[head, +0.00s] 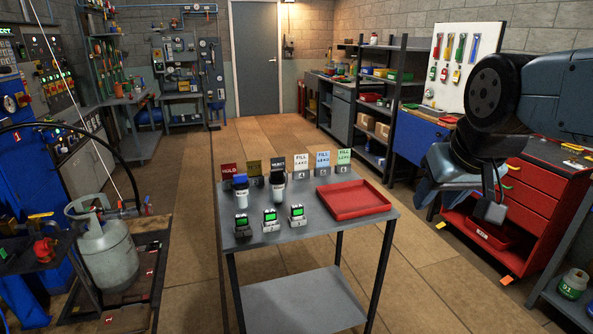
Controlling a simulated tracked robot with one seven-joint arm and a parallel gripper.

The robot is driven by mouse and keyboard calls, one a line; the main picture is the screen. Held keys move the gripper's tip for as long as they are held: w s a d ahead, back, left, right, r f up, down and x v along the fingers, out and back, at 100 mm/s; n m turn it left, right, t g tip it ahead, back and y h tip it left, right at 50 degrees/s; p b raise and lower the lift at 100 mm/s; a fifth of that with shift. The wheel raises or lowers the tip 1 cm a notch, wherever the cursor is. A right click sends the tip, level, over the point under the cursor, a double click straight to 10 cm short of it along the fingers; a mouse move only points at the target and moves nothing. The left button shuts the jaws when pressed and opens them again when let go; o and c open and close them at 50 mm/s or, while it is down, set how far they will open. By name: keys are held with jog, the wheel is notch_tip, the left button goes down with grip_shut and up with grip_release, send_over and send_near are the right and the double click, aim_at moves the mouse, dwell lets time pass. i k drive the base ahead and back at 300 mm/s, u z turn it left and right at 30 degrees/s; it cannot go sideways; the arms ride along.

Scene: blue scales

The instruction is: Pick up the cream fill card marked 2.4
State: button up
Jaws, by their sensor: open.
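The cream fill card (302,163) stands upright in a small holder at the back edge of the grey metal table (270,248). Its lettering starts with FILL, but the number is too small to read surely. A pale blue fill card (323,161) and a green fill card (344,160) stand to its right. A dark card (278,165), a mustard card (254,168) and a red card (229,172) stand to its left. My gripper (489,211) hangs at the right, well apart from the table and cards. It is open, with nothing visible in it; its fingers are hard to make out.
An empty red tray (352,201) lies on the table's right side. Small scales with green displays (270,220) line the front left, with two containers (277,190) behind. A red tool cabinet (532,185) stands at right, a gas cylinder (107,255) at left. Floor behind the table is clear.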

aim_at(300, 161)
jog(key=z, duration=0.1)
jog(key=i, duration=0.95)
jog(key=u, duration=0.1)
